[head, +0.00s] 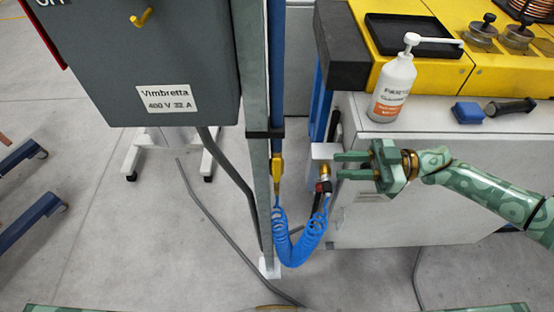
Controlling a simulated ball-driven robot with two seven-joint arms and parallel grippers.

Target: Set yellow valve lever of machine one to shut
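A yellow part (277,166) that looks like the valve lever sits at the lower end of the blue pipe (277,70), roughly in line with the pipe. I cannot tell its exact setting at this size. A coiled blue hose (296,248) hangs below it and runs to a small brass and red fitting (323,186) on the machine's side. My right gripper (338,165) comes in from the right, with its fingers apart, pointing left and empty. It is right of the yellow part, with a gap between, close to the pale block by the fitting. My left gripper is out of view.
A grey cabinet (190,55) with a yellow knob (141,17) hangs left of the metal post (256,150). A white bottle (393,88), a blue block (468,112) and a black-handled tool (510,107) are on the pale machine top (435,125). Grey cables lie across the floor.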

